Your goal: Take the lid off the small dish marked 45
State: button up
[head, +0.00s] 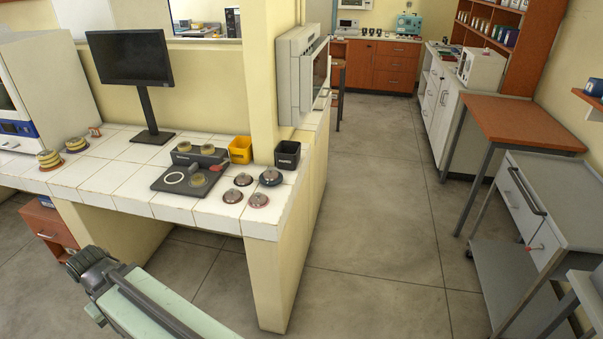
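No number can be read on any dish from here, so I cannot tell which small dish is marked 45. Several small round dishes with dark reddish or grey tops, such as this dish (258,200), sit on the white tiled bench (130,185), near its right end. More round pale dishes show on and beside a dark grey device (187,180) just left of them. Stacks of yellowish dishes (49,160) stand at the bench's left. Part of my own arm shows at the lower left, below and in front of the bench. No gripper fingertips can be made out.
A monitor (130,58) stands behind the device. A yellow bin (240,150) and a black bin (287,155) stand by the pillar. Open floor (390,240) lies right of the bench, with a grey trolley (540,190) at far right.

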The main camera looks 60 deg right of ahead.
aim_at(269, 172)
jog(key=z, duration=1.75)
jog(key=k, duration=0.5)
jog(key=u, duration=0.7)
jog(key=i, duration=1.5)
jog(key=u, duration=0.5)
